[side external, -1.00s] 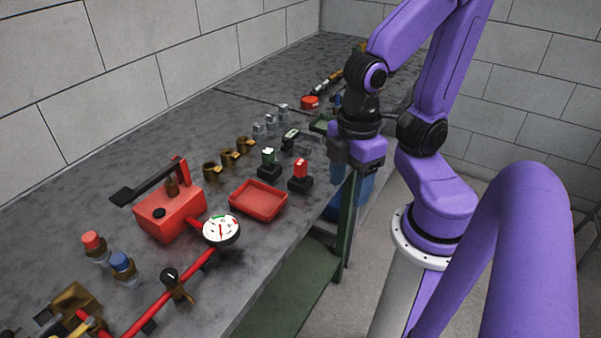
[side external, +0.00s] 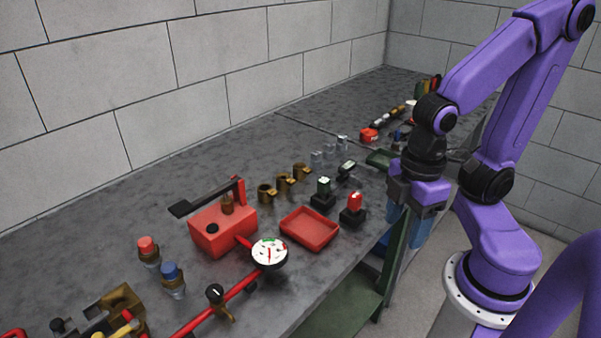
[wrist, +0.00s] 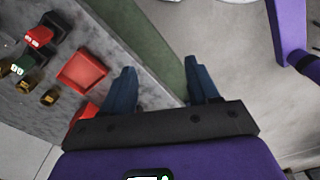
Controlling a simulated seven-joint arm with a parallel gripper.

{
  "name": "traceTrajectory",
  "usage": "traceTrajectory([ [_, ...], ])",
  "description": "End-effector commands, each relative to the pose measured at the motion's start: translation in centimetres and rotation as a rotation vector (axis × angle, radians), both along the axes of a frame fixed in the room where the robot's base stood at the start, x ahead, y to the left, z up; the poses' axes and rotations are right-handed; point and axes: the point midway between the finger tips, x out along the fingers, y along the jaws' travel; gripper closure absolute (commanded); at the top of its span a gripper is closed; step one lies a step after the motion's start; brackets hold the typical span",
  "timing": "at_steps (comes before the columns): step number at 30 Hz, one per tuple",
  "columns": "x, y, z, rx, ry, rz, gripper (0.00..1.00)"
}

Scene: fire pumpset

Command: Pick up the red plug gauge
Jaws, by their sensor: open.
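The red plug gauge appears to be the small red block (side external: 354,202) standing upright in a black base near the front edge of the bench. It also shows at the upper left of the wrist view (wrist: 38,36). My gripper (side external: 407,220) is open and empty, pointing down to the right of the red block, apart from it. In the wrist view its two blue fingers (wrist: 160,72) are spread wide over the bench edge and the floor, with nothing between them.
A similar green block (side external: 323,187) in a black base stands just behind-left of the red one. A red tray (side external: 309,229), a red pump box (side external: 222,231), a dial gauge (side external: 269,252) and brass fittings (side external: 284,181) are nearby.

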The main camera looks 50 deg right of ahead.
Motion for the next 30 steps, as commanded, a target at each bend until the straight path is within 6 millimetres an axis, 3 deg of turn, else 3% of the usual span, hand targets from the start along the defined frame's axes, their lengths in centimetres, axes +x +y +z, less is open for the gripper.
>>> traceTrajectory([
  [11,0.7,-0.1,0.0,-0.012,-0.006,0.012,0.40],
  [20,7.1,-1.3,0.3,-0.137,-0.035,0.152,0.40],
  [30,14.4,-5.0,0.7,-0.315,0.014,0.343,0.40],
])
